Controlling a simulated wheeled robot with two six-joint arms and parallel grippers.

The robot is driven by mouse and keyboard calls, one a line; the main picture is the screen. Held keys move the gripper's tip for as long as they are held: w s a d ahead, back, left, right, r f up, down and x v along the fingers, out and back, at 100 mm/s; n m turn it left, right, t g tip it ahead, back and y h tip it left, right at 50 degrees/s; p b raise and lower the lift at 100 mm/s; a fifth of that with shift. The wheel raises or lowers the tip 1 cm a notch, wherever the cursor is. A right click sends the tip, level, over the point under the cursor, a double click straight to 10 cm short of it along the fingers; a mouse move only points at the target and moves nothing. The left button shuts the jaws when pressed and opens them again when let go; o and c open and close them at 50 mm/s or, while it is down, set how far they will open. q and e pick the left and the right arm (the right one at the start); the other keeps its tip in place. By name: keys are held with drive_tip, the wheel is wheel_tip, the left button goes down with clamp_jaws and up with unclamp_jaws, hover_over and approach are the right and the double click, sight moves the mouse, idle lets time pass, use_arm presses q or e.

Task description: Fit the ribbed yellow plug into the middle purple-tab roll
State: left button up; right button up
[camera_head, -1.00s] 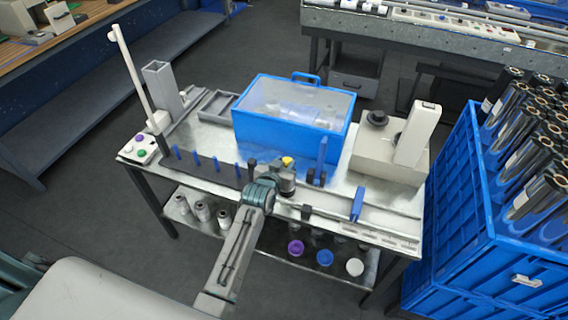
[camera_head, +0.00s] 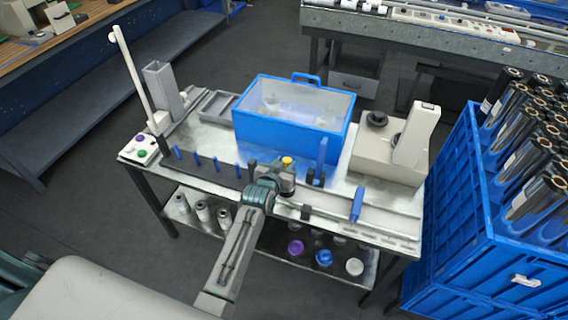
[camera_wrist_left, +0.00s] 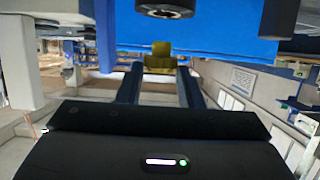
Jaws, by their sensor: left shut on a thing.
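The yellow plug (camera_head: 287,160) shows as a small patch at the tip of my left gripper (camera_head: 286,172), above the front edge of the metal table. In the left wrist view the yellow plug (camera_wrist_left: 159,63) is upright between the two fingertips of my left gripper (camera_wrist_left: 160,78), which is shut on it. Its ribs are too small to make out. I cannot pick out a purple-tab roll. Several dark rolls (camera_head: 530,160) stand in the blue crate at the right, without clear purple tabs. My right gripper is not in view.
A blue bin (camera_head: 285,130) stands behind the gripper on the table (camera_head: 205,140). Small blue posts (camera_head: 214,163) line the front edge. A beige machine (camera_head: 390,155) stands at right, beside the blue crate (camera_head: 450,210). A dark ring-ended part (camera_wrist_left: 167,10) hangs above the plug.

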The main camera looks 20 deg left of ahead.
use_arm(q)
drive_tip(key=o, duration=0.7)
drive_tip(key=shift+c, duration=0.2)
drive_tip(key=shift+p+v, duration=0.85)
drive_tip(key=shift+v, duration=0.05)
drive_tip(key=p+v, duration=0.6)
drive_tip(key=v, duration=0.3)
drive_tip(key=shift+s, duration=0.2)
